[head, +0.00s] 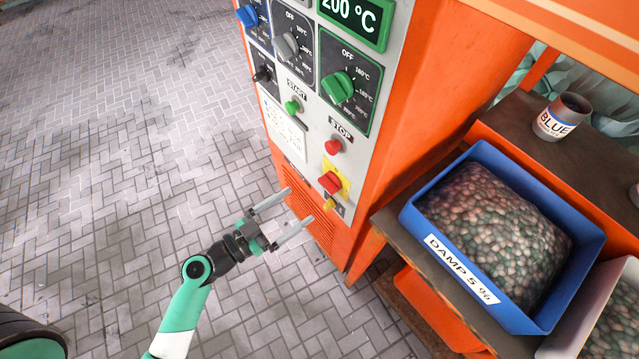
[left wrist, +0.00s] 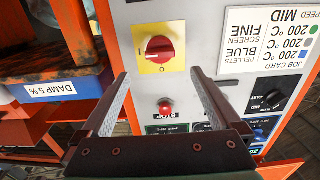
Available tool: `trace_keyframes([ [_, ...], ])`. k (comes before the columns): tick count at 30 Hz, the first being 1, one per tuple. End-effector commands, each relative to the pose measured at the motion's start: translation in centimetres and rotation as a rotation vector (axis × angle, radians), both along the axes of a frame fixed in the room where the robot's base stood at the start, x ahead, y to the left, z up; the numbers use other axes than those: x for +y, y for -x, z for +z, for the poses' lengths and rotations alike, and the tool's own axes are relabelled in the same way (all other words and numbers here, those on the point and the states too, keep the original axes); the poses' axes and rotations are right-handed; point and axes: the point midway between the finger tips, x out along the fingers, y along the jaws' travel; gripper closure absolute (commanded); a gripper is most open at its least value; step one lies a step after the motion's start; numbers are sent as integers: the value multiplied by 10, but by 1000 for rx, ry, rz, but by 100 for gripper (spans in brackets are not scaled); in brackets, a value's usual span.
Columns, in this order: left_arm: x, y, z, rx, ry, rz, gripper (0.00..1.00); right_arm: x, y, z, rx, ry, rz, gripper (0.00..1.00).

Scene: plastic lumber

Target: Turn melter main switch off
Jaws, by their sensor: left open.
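The main switch is a red rotary knob (head: 330,182) on a yellow plate, low on the white panel of the orange machine. It also shows in the left wrist view (left wrist: 160,48), with an "I" mark at its left and an "O" mark below it. Its handle appears to lie sideways there, in line with the "I". My left gripper (head: 299,205) is open and empty, in front of the panel's lower part, apart from the knob. In the left wrist view its fingers (left wrist: 160,75) stand either side of the view below the knob. My right gripper is not in view.
A red STOP button (head: 333,146), a green START button (head: 292,107) and a green dial (head: 338,87) are above the switch. A blue bin (head: 415,213) of pellets, labelled DAMP 5 %, stands on a shelf to the right. The paved floor at left is clear.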

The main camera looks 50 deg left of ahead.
Motion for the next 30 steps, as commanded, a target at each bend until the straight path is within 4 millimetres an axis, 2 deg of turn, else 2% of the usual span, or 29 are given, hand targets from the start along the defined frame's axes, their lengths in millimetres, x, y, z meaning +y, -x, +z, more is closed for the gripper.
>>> trace_keyframes([
  [1, -2, -13, 2, -1, -3, -8, 3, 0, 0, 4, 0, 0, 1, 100],
  [6, -4, -52, 3, -2, -1, -5, 3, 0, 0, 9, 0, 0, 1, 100],
  [10, -5, -74, 1, -1, 0, -3, 3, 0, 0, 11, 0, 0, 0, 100],
  [15, -5, -87, 0, 0, 0, -1, 3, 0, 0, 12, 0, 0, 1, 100],
  [22, -5, -88, 0, 0, 0, 0, 3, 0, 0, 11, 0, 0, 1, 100],
  [23, -5, -88, 0, 0, 0, 0, 6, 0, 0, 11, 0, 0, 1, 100],
  [30, -5, -88, 0, 0, 0, 0, 49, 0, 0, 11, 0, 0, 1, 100],
])
